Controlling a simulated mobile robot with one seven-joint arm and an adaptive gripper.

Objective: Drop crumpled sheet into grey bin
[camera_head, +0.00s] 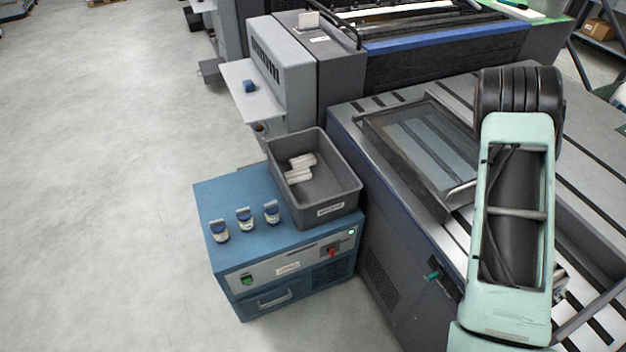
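The grey bin (350,201) stands on top of a blue cabinet, left of my arm. It is open at the top and has a label on its front wall. Several white pieces (300,168) lie inside it; I cannot tell whether any is a crumpled sheet. I cannot make out a crumpled sheet elsewhere. My mint-green arm link reaches over the machine at the right. A small pale, unclear shape (560,284) shows at the arm's right edge.
Blue-capped items (244,218) stand on the blue cabinet (223,197) in front of the bin. The grey machine (364,135) beside it has a framed window and a raised handle. A small blue object (249,86) lies on a side shelf. The floor at left is clear.

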